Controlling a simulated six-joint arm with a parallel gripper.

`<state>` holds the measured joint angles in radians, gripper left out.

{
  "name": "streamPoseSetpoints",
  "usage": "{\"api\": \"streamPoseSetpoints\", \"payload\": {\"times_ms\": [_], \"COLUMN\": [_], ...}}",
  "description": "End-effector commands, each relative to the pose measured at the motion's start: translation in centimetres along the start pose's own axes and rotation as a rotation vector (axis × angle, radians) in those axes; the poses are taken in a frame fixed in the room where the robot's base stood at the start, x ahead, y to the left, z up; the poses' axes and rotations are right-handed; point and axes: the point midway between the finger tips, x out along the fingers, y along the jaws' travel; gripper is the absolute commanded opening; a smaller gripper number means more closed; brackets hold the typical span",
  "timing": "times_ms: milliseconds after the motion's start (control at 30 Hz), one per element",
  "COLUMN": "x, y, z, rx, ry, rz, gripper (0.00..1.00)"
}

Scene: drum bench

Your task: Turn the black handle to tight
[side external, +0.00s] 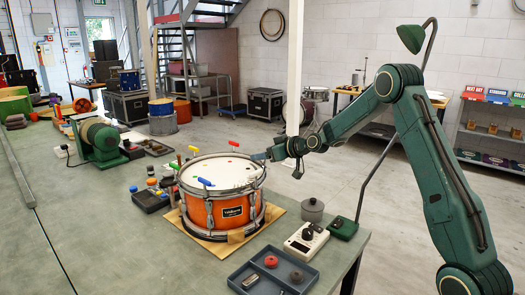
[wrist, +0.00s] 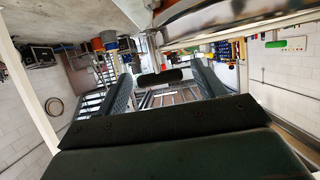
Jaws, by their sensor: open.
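The orange drum (side external: 231,211) with a white head stands upright on the bench. In the wrist view, the black handle (wrist: 160,77) shows between the two open fingers of my gripper (wrist: 163,82), with gaps on both sides. The drum's rim (wrist: 215,18) is above it there. In the side view I cannot make out the black handle; my gripper likely covers it.
A blue-grey tray (side external: 251,289) with small parts, a white meter box (side external: 306,242) and a grey lidded pot (side external: 312,210) stand to the drum's front right. A green motor-like machine (side external: 98,140) stands left. The bench's left front is clear.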

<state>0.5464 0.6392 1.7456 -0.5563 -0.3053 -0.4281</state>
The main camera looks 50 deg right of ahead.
Motion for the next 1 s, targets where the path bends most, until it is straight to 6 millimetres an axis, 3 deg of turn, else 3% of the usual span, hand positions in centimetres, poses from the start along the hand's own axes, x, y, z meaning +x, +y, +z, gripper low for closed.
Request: {"api": "streamPoseSetpoints", "payload": {"times_ms": [267, 800, 1000], "x": [-3.0, -11.2, -12.8], "y": [0.1, 0.1, 0.0], "z": [-0.1, 0.0, 0.0], "rx": [0.001, 0.001, 0.000], "ry": [0.001, 0.000, 0.001], "rz": [0.003, 0.003, 0.002], "gripper": [0.69, 0.69, 0.69]}}
